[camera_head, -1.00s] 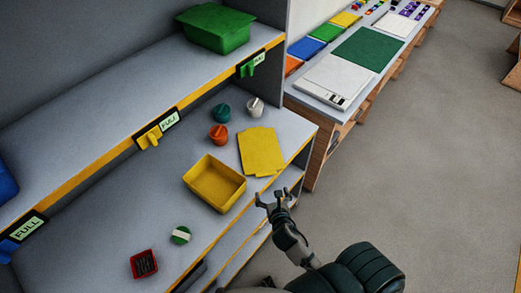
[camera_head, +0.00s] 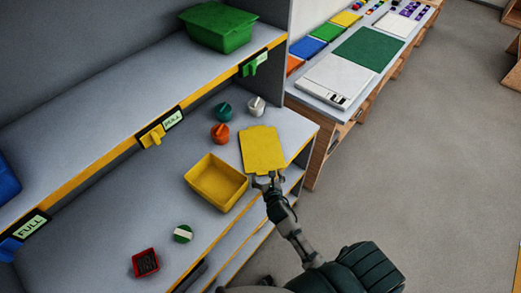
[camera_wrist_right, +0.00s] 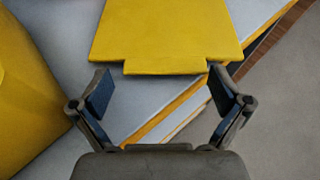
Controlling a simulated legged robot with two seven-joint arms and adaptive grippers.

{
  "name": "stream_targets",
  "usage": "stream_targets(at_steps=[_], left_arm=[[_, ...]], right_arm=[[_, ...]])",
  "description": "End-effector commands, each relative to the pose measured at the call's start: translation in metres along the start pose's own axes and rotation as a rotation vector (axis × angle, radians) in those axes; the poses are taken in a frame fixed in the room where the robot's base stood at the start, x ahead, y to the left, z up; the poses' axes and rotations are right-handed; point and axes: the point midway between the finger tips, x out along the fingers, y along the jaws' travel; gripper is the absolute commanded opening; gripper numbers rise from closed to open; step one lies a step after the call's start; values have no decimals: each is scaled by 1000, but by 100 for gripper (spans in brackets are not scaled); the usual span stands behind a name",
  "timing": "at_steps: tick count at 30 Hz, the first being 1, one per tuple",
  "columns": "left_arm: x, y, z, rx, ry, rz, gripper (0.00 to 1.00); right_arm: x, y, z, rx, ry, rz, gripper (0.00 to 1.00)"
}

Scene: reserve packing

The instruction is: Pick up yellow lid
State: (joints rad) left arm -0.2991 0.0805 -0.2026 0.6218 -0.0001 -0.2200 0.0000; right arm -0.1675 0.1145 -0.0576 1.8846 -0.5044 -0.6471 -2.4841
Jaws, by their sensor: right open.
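The yellow lid (camera_head: 262,150) lies flat on the lower shelf, right of the open yellow bin (camera_head: 217,181). My right gripper (camera_head: 267,181) is at the near edge of the lid, by its tab. In the right wrist view the lid (camera_wrist_right: 165,30) is straight ahead, its tab facing the open fingers (camera_wrist_right: 163,92). The fingers stand apart on either side just short of the tab, with nothing between them. The bin's yellow wall (camera_wrist_right: 25,95) shows at the left of that view. My left gripper is not in view.
Teal (camera_head: 224,111), orange (camera_head: 220,133) and white (camera_head: 256,106) knobs stand behind the bin and lid. The upper shelf (camera_head: 120,105) overhangs at the left. A green bin (camera_head: 220,28) stands on it.

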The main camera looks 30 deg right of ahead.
Motion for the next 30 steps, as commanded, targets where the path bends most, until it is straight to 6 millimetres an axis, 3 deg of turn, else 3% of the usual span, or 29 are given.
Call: stream_targets(at_steps=[1,2,11,18,30], left_arm=[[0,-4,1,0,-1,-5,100],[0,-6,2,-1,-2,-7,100],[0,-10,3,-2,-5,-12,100],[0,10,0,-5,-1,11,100],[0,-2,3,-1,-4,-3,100]], right_arm=[[1,-2,0,0,1,0,85],[1,-3,-1,1,1,0,78],[2,-7,-2,5,3,1,2],[1,-4,-2,1,4,-2,0],[1,-4,-3,2,5,-1,100]])
